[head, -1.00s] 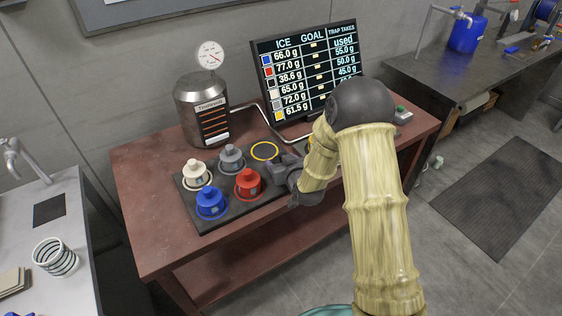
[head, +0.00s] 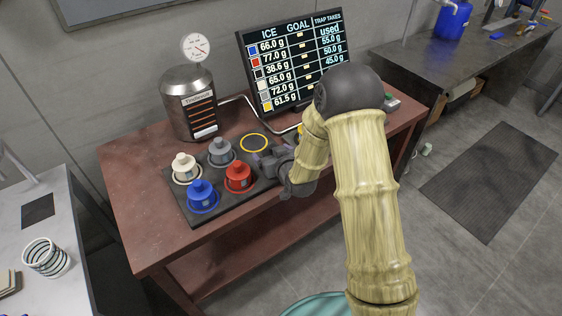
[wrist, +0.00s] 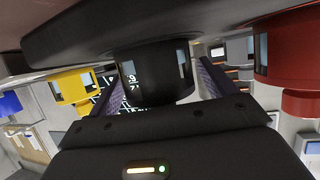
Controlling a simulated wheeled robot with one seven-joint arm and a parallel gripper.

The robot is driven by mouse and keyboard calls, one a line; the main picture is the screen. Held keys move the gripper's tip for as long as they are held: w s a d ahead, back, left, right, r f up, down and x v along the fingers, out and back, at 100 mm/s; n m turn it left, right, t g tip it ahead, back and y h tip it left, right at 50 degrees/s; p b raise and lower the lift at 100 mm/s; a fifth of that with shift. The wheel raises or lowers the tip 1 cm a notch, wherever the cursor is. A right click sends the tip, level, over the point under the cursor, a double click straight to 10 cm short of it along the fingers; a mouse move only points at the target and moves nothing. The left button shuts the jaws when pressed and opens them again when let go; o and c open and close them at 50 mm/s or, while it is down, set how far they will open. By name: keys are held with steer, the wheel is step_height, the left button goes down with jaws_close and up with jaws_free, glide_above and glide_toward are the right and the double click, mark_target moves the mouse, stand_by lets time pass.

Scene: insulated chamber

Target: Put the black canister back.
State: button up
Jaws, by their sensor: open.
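The black canister (wrist: 155,75) shows in the wrist view, between the two fingers of my gripper (wrist: 160,85). Its base meets the dark tray, which looks upside down in this view. In the head view my gripper (head: 268,160) is low over the right part of the dark tray (head: 206,215), right of the red canister (head: 238,176), and hides the black canister. The jaws are open around the black canister; I cannot tell whether either finger touches it. An empty yellow ring (head: 254,143) lies behind my gripper.
Blue (head: 202,196), white (head: 185,168) and grey (head: 220,152) canisters stand on the tray. A yellow canister (wrist: 72,86) is on the other side in the wrist view. A metal vessel (head: 188,105) and a screen (head: 290,60) stand behind on the red table (head: 135,215).

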steer(key=b+v, duration=0.1)
steer(key=v, duration=1)
steer(key=shift+d, duration=0.1)
steer(key=s+d+r+m+g+h, duration=0.1)
steer(key=s+d+m+g+h, duration=0.1)
steer(key=s+d+g, duration=0.3)
steer(key=s+d+r+m+g+h, duration=0.1)
steer(key=s+d+m+g+h, duration=0.1)
steer(key=s+d, duration=0.6)
steer(key=s+g+h, duration=0.1)
steer(key=s+g, duration=0.1)
steer(key=s, duration=0.2)
steer(key=shift+s+r+m+g, duration=0.2)
steer(key=shift+s+m+g, duration=0.1)
steer(key=shift+g, duration=0.1)
